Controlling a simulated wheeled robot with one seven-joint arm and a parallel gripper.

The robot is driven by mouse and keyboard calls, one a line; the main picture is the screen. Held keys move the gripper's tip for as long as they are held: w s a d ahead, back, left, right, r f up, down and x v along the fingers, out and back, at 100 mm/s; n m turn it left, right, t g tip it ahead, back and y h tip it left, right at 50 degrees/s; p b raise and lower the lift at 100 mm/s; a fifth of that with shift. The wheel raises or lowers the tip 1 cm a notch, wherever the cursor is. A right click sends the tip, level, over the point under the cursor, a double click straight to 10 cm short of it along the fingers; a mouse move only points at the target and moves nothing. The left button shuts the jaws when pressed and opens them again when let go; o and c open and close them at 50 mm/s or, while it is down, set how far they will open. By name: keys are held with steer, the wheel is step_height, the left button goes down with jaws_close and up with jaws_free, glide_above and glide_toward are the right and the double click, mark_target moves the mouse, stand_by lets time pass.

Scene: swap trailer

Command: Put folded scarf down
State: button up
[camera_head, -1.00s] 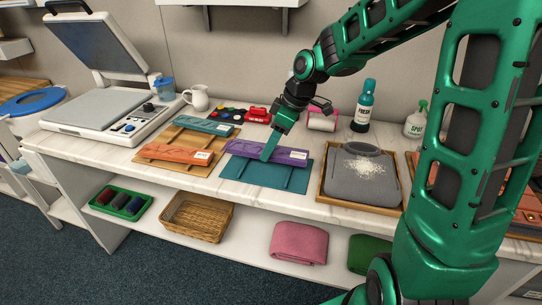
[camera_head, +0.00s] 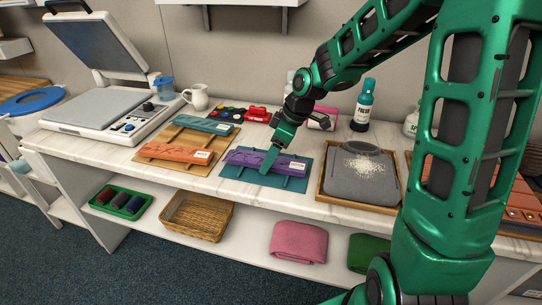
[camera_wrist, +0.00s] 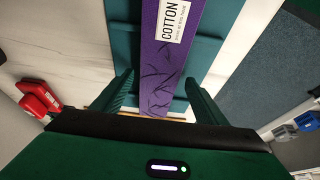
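The folded scarf (camera_head: 258,159) is a flat purple bundle with a white label. It lies on the teal tray (camera_head: 233,175) in the middle of the counter. In the wrist view the scarf (camera_wrist: 160,88) shows a "COTTON" label and a dark leaf pattern. My gripper (camera_head: 268,160) reaches down over the scarf's near middle. In the wrist view the fingers of my gripper (camera_wrist: 158,82) stand on either side of the scarf.
A wooden board (camera_head: 165,137) to the left holds an orange bundle (camera_head: 172,153) and a teal bundle (camera_head: 207,125). A framed tray (camera_head: 322,188) with a grey cloth and white crumbs stands to the right.

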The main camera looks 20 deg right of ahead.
steer(key=shift+r, duration=0.1)
steer(key=v, duration=1.2)
steer(key=s+d+m+h, duration=0.1)
steer(key=s+d+m, duration=0.1)
steer(key=s+d, duration=0.1)
steer(key=s+d+f+m+h, duration=0.1)
steer(key=s+d+m, duration=0.2)
steer(key=s, duration=0.3)
steer(key=s+d+m+g, duration=0.1)
steer(key=s+d+m, duration=0.2)
steer(key=s, duration=0.1)
steer(key=shift+s+f+h, duration=0.15)
steer(key=shift+f+h, duration=0.2)
steer(key=shift+h, duration=0.05)
steer(key=s+d+f+m+g, duration=0.1)
steer(key=s+d+m, duration=0.1)
steer(key=s+m, duration=0.2)
steer(key=s+d+f+m, duration=0.2)
steer(key=s+m, duration=0.3)
steer(key=s, duration=0.6)
steer(key=shift+s+d+g+h, duration=0.2)
steer(key=shift+d+g+h, duration=0.1)
steer(key=shift+d+g, duration=0.15)
steer(key=shift+w+f, duration=0.3)
steer(key=shift+w, duration=0.4)
